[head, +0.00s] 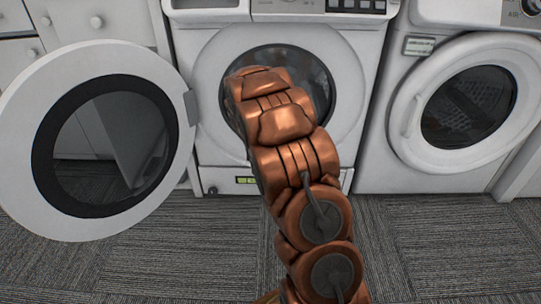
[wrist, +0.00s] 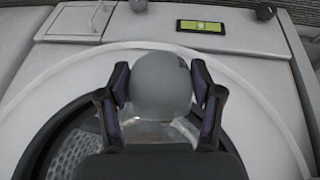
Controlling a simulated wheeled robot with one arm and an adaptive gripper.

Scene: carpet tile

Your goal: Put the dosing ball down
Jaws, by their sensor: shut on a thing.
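The dosing ball (wrist: 160,84) is a grey, rounded thing in the wrist view. My gripper (wrist: 160,88) is shut on it, with one dark finger on each side. The ball is held in front of the drum opening of the middle washing machine; how far it is from the opening I cannot tell. In the head view my copper arm (head: 285,135) reaches to that opening and hides the gripper and the ball. The middle washer (head: 215,70) has its round door (head: 30,95) swung wide open to the left.
A second front-loading machine (head: 400,165) stands at the right with its round door shut. White cabinets (head: 115,20) are at the back left. The grey carpet floor (head: 180,245) is clear in front of the machines.

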